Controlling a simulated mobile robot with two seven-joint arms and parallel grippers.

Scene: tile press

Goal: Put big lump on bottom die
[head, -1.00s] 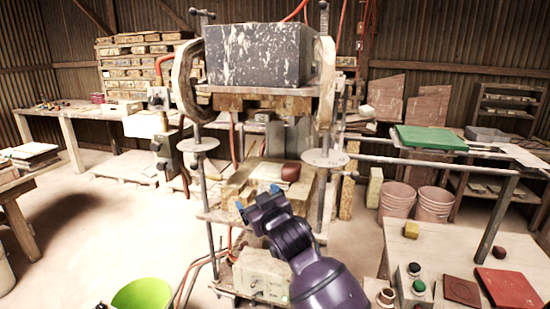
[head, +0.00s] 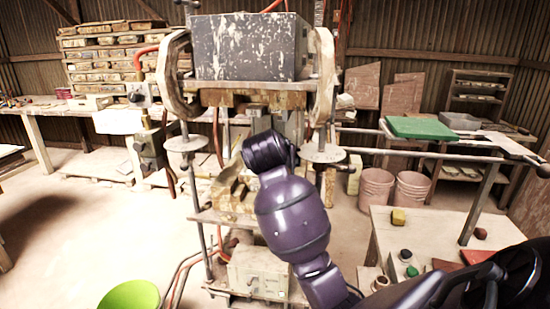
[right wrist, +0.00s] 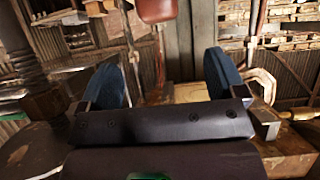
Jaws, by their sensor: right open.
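My right gripper (right wrist: 163,72) is open, its two blue fingers apart with nothing between them. In the head view my purple right arm reaches up in front of the press and hides this gripper. A red-brown lump (right wrist: 157,8) shows at the top edge of the right wrist view, partly cut off, beyond the fingers and apart from them. In the head view my arm covers the spot where the lump stood. The yellowish bottom die area (head: 232,197) of the press shows left of my arm; its right part is hidden. My left gripper is not in view.
The large grey press block (head: 250,48) stands above, with round plates on rods at each side (head: 185,144). A table at the right holds a yellow block (head: 398,216), a small brown lump (head: 480,233) and button boxes. Two pink buckets (head: 375,188) stand behind.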

